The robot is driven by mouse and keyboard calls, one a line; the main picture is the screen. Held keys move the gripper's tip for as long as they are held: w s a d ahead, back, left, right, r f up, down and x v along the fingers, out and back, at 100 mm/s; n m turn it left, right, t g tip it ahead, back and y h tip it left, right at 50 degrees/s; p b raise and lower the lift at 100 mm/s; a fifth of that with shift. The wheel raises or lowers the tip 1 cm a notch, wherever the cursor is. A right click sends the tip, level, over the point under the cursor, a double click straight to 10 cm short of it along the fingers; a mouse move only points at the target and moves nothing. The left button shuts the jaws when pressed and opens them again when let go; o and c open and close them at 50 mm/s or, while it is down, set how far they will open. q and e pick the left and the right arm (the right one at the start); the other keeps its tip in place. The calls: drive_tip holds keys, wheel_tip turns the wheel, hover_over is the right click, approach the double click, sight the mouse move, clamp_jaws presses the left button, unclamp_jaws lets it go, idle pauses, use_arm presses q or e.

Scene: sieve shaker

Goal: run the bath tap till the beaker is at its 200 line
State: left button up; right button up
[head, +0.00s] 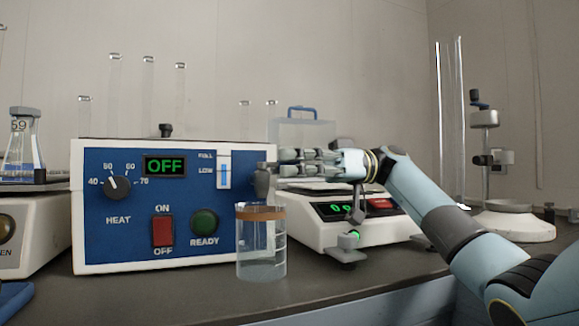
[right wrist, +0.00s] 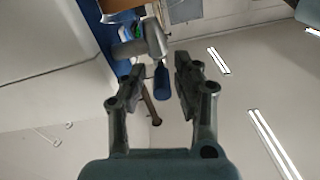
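The bath (head: 124,230) is a white box with a blue front panel, and its display reads OFF. Its grey tap (head: 262,180) sticks out at the panel's right edge. In the right wrist view the tap (right wrist: 137,48) has a blue lever (right wrist: 161,82). The clear beaker (head: 262,250) stands upright on the bench below the tap, with an orange band near its rim. Its water level and 200 line are hard to read. My right gripper (head: 282,163) points left at the tap; its fingers (right wrist: 155,82) are open around the lever's line, apparently not gripping. My left gripper is out of view.
A balance (head: 310,233) with a lit green display stands right behind my right gripper. A flask (head: 22,150) stands at the left, and a stand with a white base (head: 515,226) at the right. The bench front (head: 185,297) is clear.

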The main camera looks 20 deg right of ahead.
drive_tip(key=shift+o, duration=0.5)
drive_tip(key=shift+d, duration=0.1)
drive_tip(key=d, duration=1.2)
drive_tip(key=shift+s+a, duration=0.1)
